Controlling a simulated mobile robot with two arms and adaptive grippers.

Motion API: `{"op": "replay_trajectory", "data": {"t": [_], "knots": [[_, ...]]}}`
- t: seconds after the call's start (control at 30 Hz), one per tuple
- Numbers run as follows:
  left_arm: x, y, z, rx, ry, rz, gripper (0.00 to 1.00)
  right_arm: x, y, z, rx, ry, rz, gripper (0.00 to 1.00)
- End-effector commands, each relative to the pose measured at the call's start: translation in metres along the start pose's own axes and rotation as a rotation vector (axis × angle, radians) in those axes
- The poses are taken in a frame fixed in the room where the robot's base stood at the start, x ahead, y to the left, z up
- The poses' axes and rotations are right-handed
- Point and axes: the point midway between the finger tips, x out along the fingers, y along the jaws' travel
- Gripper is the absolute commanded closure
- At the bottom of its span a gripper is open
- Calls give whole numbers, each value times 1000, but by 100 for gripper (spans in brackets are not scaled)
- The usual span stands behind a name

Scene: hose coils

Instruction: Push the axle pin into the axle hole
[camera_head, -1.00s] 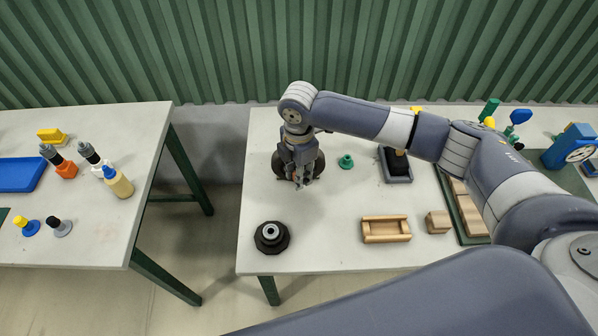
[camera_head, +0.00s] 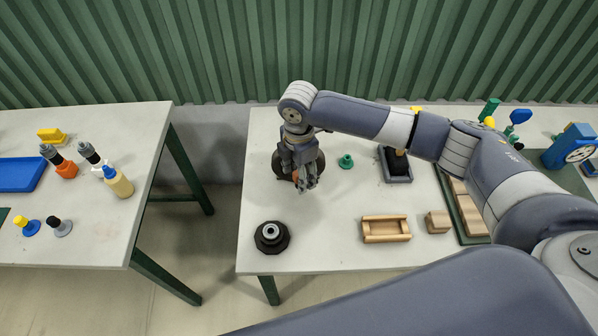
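My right gripper (camera_head: 306,183) points down over the left part of the right-hand table, its arm coming in from the right. A dark round piece (camera_head: 281,166) is partly hidden behind it. I cannot tell whether the fingers touch it or hold anything. A black round stepped piece (camera_head: 271,237) with a grey ring and a dark central hole stands near the table's front left corner, apart from the gripper. A small green flanged piece (camera_head: 346,161) stands right of the gripper. I cannot tell for certain which piece is the axle pin. My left gripper is not in view.
A wooden tray (camera_head: 386,239) and a wooden block (camera_head: 438,222) lie at the table's front. A grey holder (camera_head: 397,176) with a black piece stands behind them. The left table (camera_head: 100,220) carries bottles and a blue tray (camera_head: 20,174). A floor gap separates the tables.

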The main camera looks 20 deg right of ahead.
Motion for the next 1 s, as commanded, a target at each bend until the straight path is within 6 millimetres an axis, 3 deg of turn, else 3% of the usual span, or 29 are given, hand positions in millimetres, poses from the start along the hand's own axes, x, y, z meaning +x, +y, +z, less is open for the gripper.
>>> {"op": "replay_trajectory", "data": {"t": [1.0], "knots": [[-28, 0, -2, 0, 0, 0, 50, -30, 1, 0, 0, 0, 3, 47]]}}
